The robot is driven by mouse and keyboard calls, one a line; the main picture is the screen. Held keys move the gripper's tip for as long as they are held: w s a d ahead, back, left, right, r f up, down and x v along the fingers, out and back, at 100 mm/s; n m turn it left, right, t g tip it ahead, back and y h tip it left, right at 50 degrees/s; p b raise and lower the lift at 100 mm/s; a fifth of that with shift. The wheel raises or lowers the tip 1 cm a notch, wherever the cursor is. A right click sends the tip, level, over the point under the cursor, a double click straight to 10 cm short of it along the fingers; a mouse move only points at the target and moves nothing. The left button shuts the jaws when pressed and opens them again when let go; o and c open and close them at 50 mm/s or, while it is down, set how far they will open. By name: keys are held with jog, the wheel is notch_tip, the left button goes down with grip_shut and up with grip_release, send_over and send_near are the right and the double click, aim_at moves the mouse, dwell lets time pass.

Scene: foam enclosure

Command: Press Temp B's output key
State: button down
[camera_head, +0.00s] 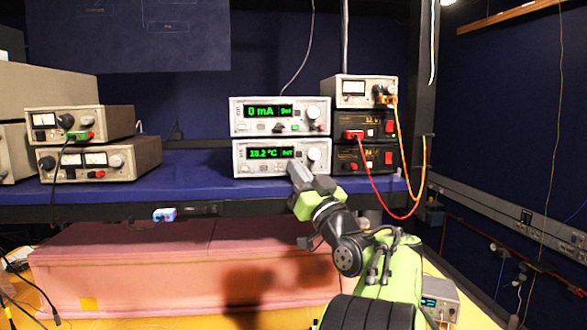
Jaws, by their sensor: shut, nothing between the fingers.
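Two silver units with green displays are stacked on the blue shelf. The lower unit (281,157) shows a temperature, about 18.2 °C, with a round knob at its right and a row of small keys along its bottom. The upper unit (280,116) reads 0 mA. No label reading Temp B is legible, and I cannot pick out the output key. My gripper (295,168) is shut and empty. Its tip points at the lower right part of the lower unit's front and hides some of it. I cannot tell whether it touches.
A stack of supplies (364,126) stands to the right, with red and orange cables (402,165) hanging in loops. More meter units (100,158) sit at the left on the blue shelf (190,186). A pink foam block (180,265) lies below. Another small unit (440,300) stands at bottom right.

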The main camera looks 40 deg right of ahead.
jog(key=shift+w+d+f, duration=0.15)
jog(key=shift+w+f, duration=0.05)
jog(key=shift+f, duration=0.05)
dwell(0.5)
jog(key=shift+f, duration=0.1)
jog(key=shift+f+b, duration=0.2)
jog(key=shift+b, duration=0.35)
jog(key=shift+s+f+b, duration=0.15)
jog(key=shift+s+b, duration=0.05)
jog(key=shift+b, duration=0.2)
jog(key=shift+s+a, duration=0.15)
jog(key=shift+a, duration=0.1)
jog(key=s+a+b, duration=0.1)
jog(key=s+b, duration=0.1)
jog(key=s+a+b, duration=0.1)
jog(key=s, duration=0.1)
jog(key=shift+a+r, duration=0.3)
jog(key=shift+a, duration=0.05)
